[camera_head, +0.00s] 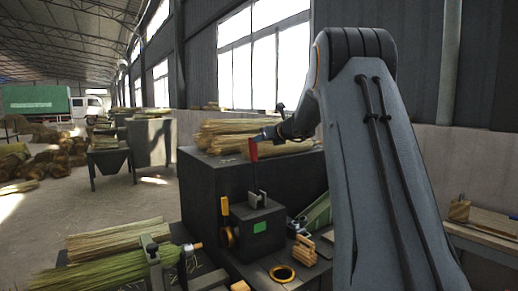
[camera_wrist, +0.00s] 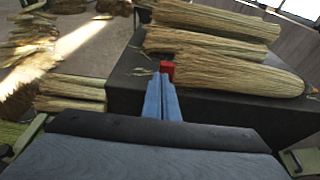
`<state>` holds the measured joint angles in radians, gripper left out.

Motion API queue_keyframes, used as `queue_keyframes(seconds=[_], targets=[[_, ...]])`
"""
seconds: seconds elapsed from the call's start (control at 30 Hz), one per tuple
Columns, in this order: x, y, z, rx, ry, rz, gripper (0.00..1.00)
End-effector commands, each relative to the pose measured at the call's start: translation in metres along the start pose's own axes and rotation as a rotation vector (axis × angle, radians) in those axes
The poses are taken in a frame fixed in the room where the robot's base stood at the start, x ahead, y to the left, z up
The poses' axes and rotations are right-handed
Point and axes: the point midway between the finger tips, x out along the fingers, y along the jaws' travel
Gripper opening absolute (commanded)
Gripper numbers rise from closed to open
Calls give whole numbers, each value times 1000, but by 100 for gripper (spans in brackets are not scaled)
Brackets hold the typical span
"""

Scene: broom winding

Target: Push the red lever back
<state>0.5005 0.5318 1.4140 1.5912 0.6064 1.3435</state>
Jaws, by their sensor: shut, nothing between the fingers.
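The red lever (camera_head: 253,150) stands up from a dark box-shaped machine (camera_head: 243,228), a little tilted, with its base in a light bracket. In the head view my gripper (camera_head: 262,137) is at the lever's upper end, seeming to touch it or nearly so. In the wrist view my gripper's blue-grey fingers (camera_wrist: 163,98) are closed together, with nothing held. The red top of the lever (camera_wrist: 167,68) shows just beyond the fingertips; the rest of it is hidden below. I cannot tell for certain whether there is contact.
Straw bundles (camera_head: 226,134) lie on the large dark block (camera_head: 207,178) behind the lever. A yellow lever (camera_head: 224,206) is on the machine's left side. A yellow ring (camera_head: 282,273) and a wooden clamp (camera_head: 304,250) lie at the front. More straw (camera_head: 115,262) lies at left.

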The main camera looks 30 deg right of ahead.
Motion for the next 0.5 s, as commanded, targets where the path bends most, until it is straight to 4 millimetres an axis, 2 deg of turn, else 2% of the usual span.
queue_keyframes(seconds=[0.03, 0.2, 0.33, 0.5], targets=[[-12, -4, 14, -3, -5, -7, 0], [-33, -8, 45, 0, -7, -13, 0], [-42, -8, 62, -1, -8, -12, 0], [-45, -8, 70, 1, -5, -12, 0]])
